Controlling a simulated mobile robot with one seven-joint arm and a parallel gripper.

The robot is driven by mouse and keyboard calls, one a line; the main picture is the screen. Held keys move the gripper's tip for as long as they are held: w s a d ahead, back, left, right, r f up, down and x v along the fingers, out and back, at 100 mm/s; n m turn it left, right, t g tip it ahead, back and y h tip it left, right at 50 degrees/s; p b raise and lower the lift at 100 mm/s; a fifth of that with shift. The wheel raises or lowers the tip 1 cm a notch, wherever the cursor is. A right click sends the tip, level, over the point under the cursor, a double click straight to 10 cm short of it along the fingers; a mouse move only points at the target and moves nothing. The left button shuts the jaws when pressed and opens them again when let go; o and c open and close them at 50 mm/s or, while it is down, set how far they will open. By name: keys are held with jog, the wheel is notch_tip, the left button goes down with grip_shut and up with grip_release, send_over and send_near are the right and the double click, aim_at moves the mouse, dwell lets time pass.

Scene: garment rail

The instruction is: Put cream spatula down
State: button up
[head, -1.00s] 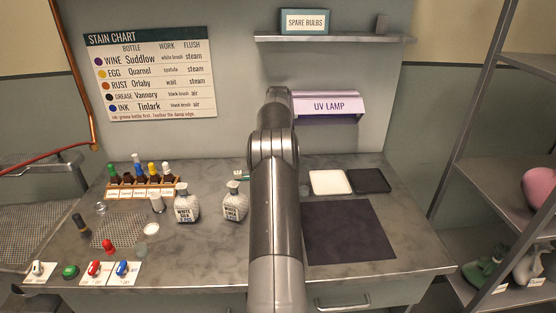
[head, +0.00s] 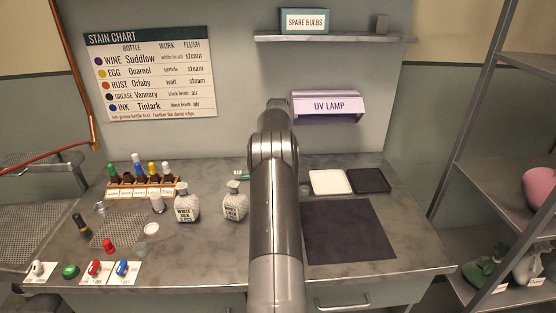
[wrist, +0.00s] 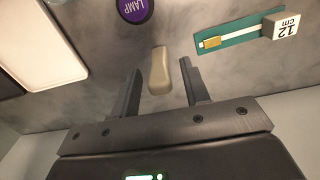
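The cream spatula (wrist: 159,72) shows in the wrist view as a small cream, rounded bar between the two fingers of my gripper (wrist: 160,66). The fingers stand apart, with a visible gap on each side of the bar, so my gripper is open around it and not clamped on it. The spatula appears to lie on the grey counter (wrist: 100,92), though its exact contact is hard to tell. In the head view my arm hides the gripper and the spatula.
A purple lamp button (wrist: 135,8) and a green strip with a 12 cm block (wrist: 286,25) lie near the fingers. A white pad (head: 330,181), a black tray (head: 369,180) and a dark mat (head: 349,231) are right of my arm. White bottles (head: 235,205) stand left.

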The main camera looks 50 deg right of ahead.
jog(key=shift+r, duration=0.1)
notch_tip(320, 180, up, 12)
jog(key=a+r+n+t, duration=0.1)
jog(key=a+r, duration=0.4)
jog(key=a, duration=0.3)
jog(key=w+a+r+n, duration=0.1)
jog(key=a+r, duration=0.4)
jog(key=a, duration=0.4)
jog(key=a+r+n+t, duration=0.1)
jog(key=a+r, duration=0.4)
jog(key=a, duration=0.3)
jog(key=s+a+r+n+t, duration=0.1)
jog(key=s+a, duration=0.3)
jog(key=a, duration=0.4)
jog(key=s+a+r+n, duration=0.1)
jog(key=s+a, duration=0.3)
jog(key=a, duration=0.4)
jog(key=s+a+f+n+t, duration=0.1)
jog(key=s+a+f+n, duration=0.1)
jog(key=s+a+f, duration=0.3)
jog(key=s+a+f+n+t, duration=0.1)
jog(key=s+a+f+n, duration=0.1)
jog(key=s+a+f, duration=0.4)
jog(key=s+a, duration=0.5)
jog(key=s, duration=0.3)
jog(key=shift+s+t, duration=0.2)
jog(key=shift+t, duration=0.1)
